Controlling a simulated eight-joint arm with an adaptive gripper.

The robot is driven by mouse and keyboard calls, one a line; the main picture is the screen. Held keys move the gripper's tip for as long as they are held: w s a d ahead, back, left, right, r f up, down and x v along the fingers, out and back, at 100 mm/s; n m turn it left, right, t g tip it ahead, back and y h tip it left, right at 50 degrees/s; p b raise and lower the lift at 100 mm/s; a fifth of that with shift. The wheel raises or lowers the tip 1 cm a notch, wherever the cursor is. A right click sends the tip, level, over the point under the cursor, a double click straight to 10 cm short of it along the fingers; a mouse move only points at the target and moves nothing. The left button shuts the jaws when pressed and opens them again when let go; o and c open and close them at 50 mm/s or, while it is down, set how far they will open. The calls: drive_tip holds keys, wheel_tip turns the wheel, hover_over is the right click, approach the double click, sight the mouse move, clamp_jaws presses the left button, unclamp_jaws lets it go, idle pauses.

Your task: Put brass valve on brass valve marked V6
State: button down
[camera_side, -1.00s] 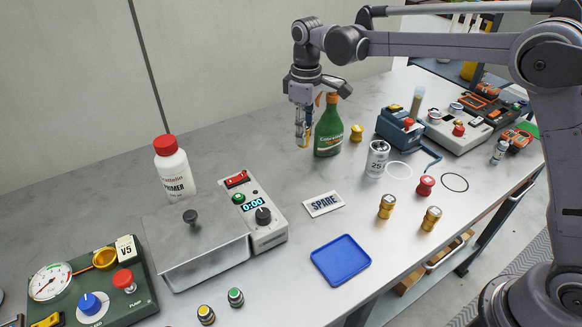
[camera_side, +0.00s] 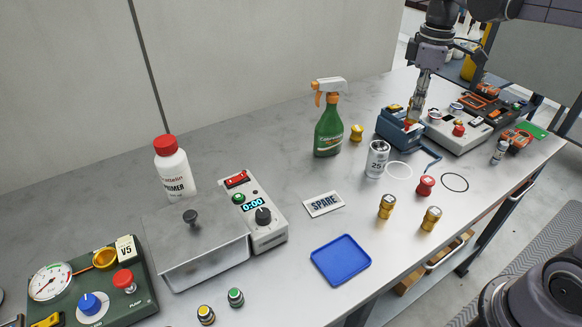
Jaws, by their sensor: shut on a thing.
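Two brass valves, one (camera_side: 386,206) and another (camera_side: 431,218), stand upright on the bench at the right of the blue tray. A third yellow-brass piece (camera_side: 356,133) stands behind, beside the green spray bottle. No V6 mark is readable. A label reading V5 (camera_side: 126,247) is on the green panel at lower left. My gripper (camera_side: 411,121) points down at the blue device (camera_side: 390,129) at the back right.
A blue tray (camera_side: 341,260) and a SPARE card (camera_side: 324,204) lie in front. A metal box (camera_side: 195,240) is at left.

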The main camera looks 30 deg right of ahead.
drive_tip(key=s+d+f, duration=0.1)
drive_tip(key=s+d, duration=0.1)
drive_tip(key=s, duration=0.9)
drive_tip(key=s+d+f, duration=0.1)
drive_tip(key=s+d, duration=0.1)
drive_tip(key=s, duration=0.9)
hover_over(436, 211)
wheel_tip(436, 211, down, 6)
drive_tip(key=shift+f, duration=2.3)
drive_tip(key=shift+f, duration=0.15)
drive_tip(key=c, duration=1)
unclamp_jaws()
